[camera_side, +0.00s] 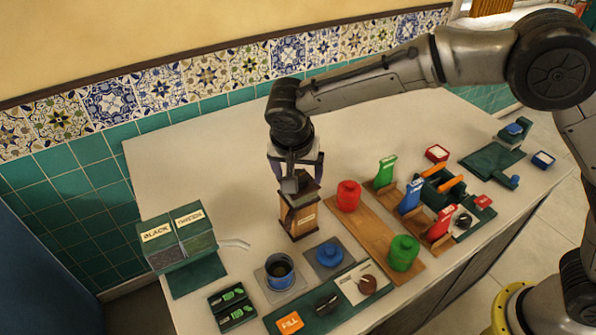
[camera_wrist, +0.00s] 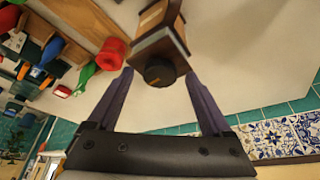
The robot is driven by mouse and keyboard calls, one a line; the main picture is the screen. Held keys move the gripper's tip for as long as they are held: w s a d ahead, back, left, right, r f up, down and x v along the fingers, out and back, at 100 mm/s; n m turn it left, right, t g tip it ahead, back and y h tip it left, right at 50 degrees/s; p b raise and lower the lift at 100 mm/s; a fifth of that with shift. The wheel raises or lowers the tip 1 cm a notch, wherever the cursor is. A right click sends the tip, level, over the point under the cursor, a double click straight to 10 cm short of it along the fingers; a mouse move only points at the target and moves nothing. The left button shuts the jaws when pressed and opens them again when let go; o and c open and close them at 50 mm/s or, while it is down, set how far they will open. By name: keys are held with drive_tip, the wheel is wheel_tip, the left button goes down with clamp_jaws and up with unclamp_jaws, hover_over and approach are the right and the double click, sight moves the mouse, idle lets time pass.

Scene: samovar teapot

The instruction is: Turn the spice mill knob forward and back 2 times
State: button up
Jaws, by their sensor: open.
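The spice mill (camera_side: 300,220) is a brown wooden box with a pale label, standing upright on the white counter near the middle of the side view. In the wrist view, the mill body (camera_wrist: 160,40) is at the top centre. Its dark round knob (camera_wrist: 159,72) has a small orange mark and faces the camera. My gripper (camera_side: 297,178) is above the mill, pointing down. Its two purple fingers are spread apart in the wrist view (camera_wrist: 159,76), one on each side of the knob, with visible gaps. Nothing is held. The knob is mostly hidden in the side view.
A red canister (camera_side: 348,196) stands close to the right of the mill, on a wooden board with a green canister (camera_side: 403,253). A dark cup (camera_side: 280,271) and a blue-knobbed pad (camera_side: 329,255) are in front. Tea boxes (camera_side: 178,240) stand left. The counter behind the mill is clear.

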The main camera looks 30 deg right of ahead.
drive_tip(key=v, duration=1.4)
drive_tip(key=shift+f, duration=0.15)
drive_tip(key=x, duration=1.3)
drive_tip(key=shift+w+d+f, duration=0.15)
drive_tip(key=shift+f, duration=0.15)
clamp_jaws()
